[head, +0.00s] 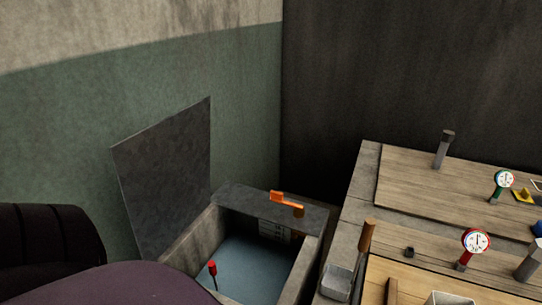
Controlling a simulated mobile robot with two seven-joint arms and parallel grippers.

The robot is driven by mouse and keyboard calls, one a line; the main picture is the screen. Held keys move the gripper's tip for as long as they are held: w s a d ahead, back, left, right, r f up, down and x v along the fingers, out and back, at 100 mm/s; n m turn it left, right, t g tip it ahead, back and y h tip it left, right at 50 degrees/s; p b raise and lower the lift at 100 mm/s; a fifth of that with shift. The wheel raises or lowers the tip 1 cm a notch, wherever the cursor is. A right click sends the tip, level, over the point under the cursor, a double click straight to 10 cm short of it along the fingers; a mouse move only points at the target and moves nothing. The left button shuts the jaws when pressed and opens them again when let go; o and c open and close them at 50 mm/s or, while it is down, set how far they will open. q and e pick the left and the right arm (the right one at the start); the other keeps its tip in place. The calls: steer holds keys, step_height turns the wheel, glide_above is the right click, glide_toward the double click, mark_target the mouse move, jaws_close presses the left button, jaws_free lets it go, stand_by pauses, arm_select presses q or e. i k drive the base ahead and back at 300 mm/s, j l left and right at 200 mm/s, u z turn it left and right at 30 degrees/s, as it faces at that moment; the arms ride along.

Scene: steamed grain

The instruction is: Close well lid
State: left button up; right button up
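The well lid (165,175) is a flat dark grey panel. It stands open, nearly upright and tilted, along the left side of the well. The well (312,262) is a grey box with its top open, showing a blue-grey floor and a slotted pale panel on the inner back wall. A red-topped stick (212,268) stands inside near the front left. An orange handle-like piece (286,199) sits on the back rim. Neither gripper shows in the head view. The well's front is cut off by the frame and by a dark purple rounded shape.
A counter with wooden boards (440,189) stands right of the well. It bears a red gauge (475,241), a green gauge (503,180), a dark-topped post (444,148), a wooden-handled tool (366,238) and a metal container (337,282). Walls close off the back and left.

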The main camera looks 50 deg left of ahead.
mark_target(163, 169)
steer(key=k, duration=0.2)
steer(key=k+u, duration=0.3)
steer(key=u, duration=1.15)
